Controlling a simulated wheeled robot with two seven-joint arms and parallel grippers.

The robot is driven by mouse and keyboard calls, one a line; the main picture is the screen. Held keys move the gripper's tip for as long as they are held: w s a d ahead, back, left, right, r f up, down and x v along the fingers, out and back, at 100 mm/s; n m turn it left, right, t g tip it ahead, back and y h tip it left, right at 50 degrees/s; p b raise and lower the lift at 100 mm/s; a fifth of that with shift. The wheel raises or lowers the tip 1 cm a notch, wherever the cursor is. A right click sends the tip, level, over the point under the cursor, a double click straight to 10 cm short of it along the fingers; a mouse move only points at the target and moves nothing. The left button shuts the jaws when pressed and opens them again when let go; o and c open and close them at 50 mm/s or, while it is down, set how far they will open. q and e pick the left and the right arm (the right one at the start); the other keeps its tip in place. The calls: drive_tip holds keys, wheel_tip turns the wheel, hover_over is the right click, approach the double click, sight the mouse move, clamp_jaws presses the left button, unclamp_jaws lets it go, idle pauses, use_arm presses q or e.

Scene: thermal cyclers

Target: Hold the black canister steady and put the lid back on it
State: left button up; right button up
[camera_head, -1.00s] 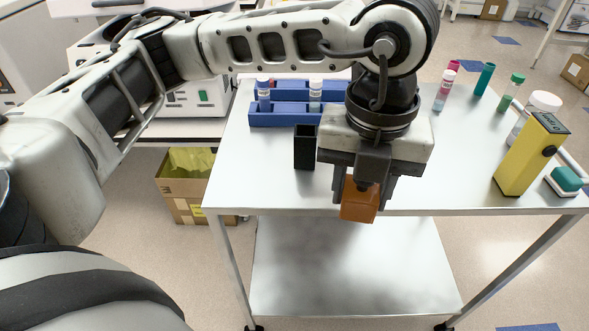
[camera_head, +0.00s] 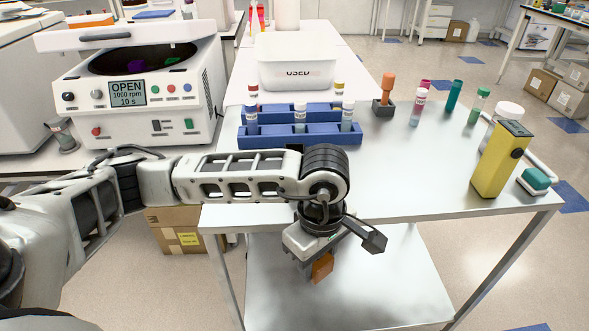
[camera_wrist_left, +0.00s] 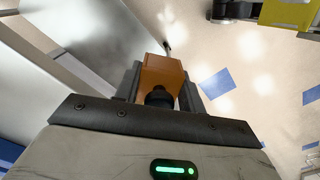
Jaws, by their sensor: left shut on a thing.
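My left gripper (camera_head: 318,268) is shut on a small orange block (camera_head: 322,266). The block hangs at the table's front edge, over the lower shelf as seen in the head view. The left wrist view shows the orange block (camera_wrist_left: 162,76) between the dark fingers (camera_wrist_left: 160,88), with a round black knob (camera_wrist_left: 159,97) on its near side. I cannot tell for sure whether this block is the lid. The black canister does not show now; my left arm covers the part of the table where it stood. My right gripper is in neither view.
A blue rack (camera_head: 265,141) with several capped tubes stands behind my arm. A yellow device (camera_head: 499,160) is at the right. The table's (camera_head: 415,180) right middle is clear.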

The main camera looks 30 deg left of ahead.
use_arm(q)
drive_tip(key=s+a+f+m, duration=0.2)
drive_tip(key=a+f+m, duration=0.2)
drive_tip(key=f+m, duration=0.4)
drive_tip(key=shift+f+m, duration=0.2)
drive_tip(key=shift+m, duration=2.9)
